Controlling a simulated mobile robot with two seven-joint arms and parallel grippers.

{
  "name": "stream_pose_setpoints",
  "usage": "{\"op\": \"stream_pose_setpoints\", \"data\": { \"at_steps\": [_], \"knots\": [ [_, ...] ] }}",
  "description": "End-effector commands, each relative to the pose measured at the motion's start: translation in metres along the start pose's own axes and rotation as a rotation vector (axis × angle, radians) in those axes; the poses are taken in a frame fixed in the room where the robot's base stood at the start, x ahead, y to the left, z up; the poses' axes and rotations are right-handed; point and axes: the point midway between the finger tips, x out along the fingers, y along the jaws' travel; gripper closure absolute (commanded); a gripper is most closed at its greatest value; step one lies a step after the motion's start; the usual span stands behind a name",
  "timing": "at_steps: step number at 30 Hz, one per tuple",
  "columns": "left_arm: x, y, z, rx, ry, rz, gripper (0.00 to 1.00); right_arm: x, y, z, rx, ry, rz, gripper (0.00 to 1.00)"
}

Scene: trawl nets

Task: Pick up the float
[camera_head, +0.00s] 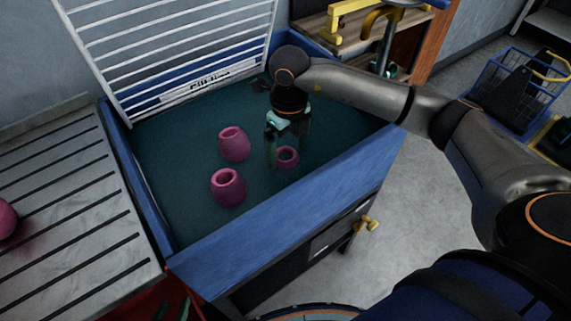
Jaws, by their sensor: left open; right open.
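Two more pink floats, one behind (236,148) and one nearer the front (229,190), stand upright to the left. What seem to be the fingertips of my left gripper (174,306) show at the bottom edge, apart and empty; the rest of it is out of frame.
The blue bin wall (290,215) runs along the front. A white wire rack (170,50) stands at the back. A slatted grey surface (75,220) on the left bears another pink float (6,219).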

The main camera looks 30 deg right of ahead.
Motion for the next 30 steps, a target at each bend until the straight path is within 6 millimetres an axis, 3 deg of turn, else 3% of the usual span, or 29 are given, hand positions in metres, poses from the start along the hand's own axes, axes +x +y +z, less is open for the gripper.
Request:
{"op": "stream_pose_setpoints", "data": {
  "at_steps": [5, 13, 21, 30],
  "knots": [
    [0.0, -0.001, 0.001, 0.0, 0.0, -0.001, 0.5, 0.011, 0.001, 0.001, 0.0, 0.002, 0.002, 0.0],
    [0.002, -0.001, 0.002, 0.0, 0.005, -0.002, 0.5, 0.05, 0.003, 0.005, 0.0, 0.002, 0.002, 0.0],
    [0.001, -0.002, 0.001, 0.0, 0.006, -0.003, 0.5, 0.054, 0.002, 0.006, 0.0, 0.0, 0.001, 0.0],
    [0.001, -0.002, 0.001, 0.0, 0.004, -0.003, 0.5, 0.054, 0.002, 0.006, -0.001, 0.0, 0.001, 0.34]
  ]
}}
